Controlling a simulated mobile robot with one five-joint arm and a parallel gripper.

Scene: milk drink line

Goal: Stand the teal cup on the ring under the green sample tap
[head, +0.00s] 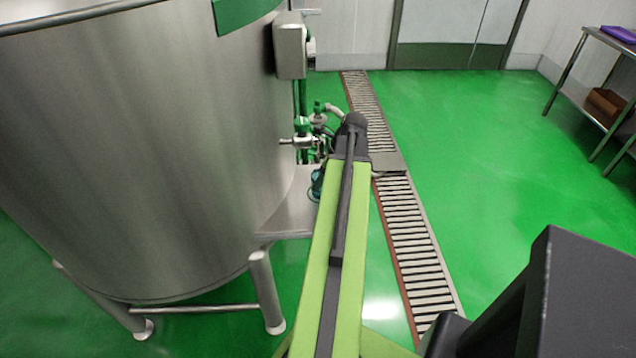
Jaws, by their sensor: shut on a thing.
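The teal cup (316,184) shows only as a small sliver at the left edge of my raised arm, low beside the tank and over or near a grey metal shelf (285,222). Above it is a cluster of valves on the tank's side, with a green-topped tap (303,126) among them. The ring under the tap cannot be made out. My gripper is hidden behind my own green arm, so its hold on the cup does not show. I cannot tell whether the cup stands on the shelf or hangs above it.
A large steel tank (150,150) on legs fills the left. A grey box (290,50) is fixed to its side above the valves. A slatted floor drain (410,245) runs past my arm. Green floor is clear to the right, up to a steel table (590,85).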

